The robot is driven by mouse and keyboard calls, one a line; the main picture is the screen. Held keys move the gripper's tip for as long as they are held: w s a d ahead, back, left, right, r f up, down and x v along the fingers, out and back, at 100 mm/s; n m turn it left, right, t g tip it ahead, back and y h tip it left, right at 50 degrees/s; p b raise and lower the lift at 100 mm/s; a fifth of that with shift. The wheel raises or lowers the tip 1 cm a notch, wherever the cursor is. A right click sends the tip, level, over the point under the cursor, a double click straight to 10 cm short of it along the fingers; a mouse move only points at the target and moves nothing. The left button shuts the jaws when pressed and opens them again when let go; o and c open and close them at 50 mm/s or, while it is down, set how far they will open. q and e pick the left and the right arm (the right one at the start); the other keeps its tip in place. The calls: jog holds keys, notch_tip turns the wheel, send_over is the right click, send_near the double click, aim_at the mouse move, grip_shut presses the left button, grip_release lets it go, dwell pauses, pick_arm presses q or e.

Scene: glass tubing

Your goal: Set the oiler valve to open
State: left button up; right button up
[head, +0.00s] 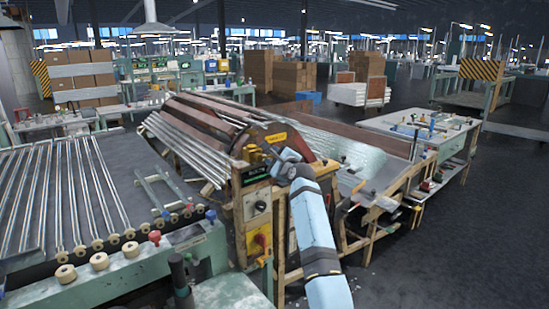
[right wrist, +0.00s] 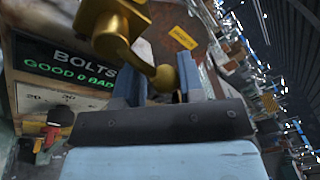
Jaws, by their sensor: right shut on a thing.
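The oiler valve (head: 254,154) is a brass-coloured fitting on top of the control box beside the drum. In the right wrist view the valve (right wrist: 113,28) shows a thick brass body at the top, with an arm running down to a rounded brass handle end (right wrist: 165,77). My right gripper (head: 272,155) reaches in from the lower right in the head view. In the right wrist view the right gripper (right wrist: 160,82) has its two blue fingers on either side of the handle end and is shut on it. The fingers partly hide the handle. My left gripper is not in view.
The control box carries a "BOLTS" sign (right wrist: 75,62), a dial plate and a red-yellow switch (head: 259,241). The drum (head: 205,120) with glass tubes stands behind it. A tube table (head: 110,255) lies left. Open floor (head: 470,240) is at right.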

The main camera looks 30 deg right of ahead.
notch_tip(320, 180, up, 2)
jog(key=n, duration=0.2)
jog(key=n+t+p, duration=0.1)
jog(key=n, duration=0.1)
jog(key=shift+a+r+n, duration=0.15)
jog(key=shift+n, duration=0.15)
jog(key=n, duration=0.2)
jog(key=a+r+n+t+y, duration=0.1)
jog(key=n, duration=0.2)
jog(key=shift+r, duration=0.2)
jog(key=a+n, duration=0.1)
jog(key=n, duration=0.1)
jog(key=n+y, duration=0.1)
jog(key=n, duration=0.2)
jog(key=a+n+y+b, duration=0.1)
jog(key=n, duration=0.2)
jog(key=shift+s+a+r, duration=0.15)
jog(key=shift+a+r, duration=0.2)
jog(key=shift+a+f, duration=0.1)
jog(key=shift+f, duration=0.05)
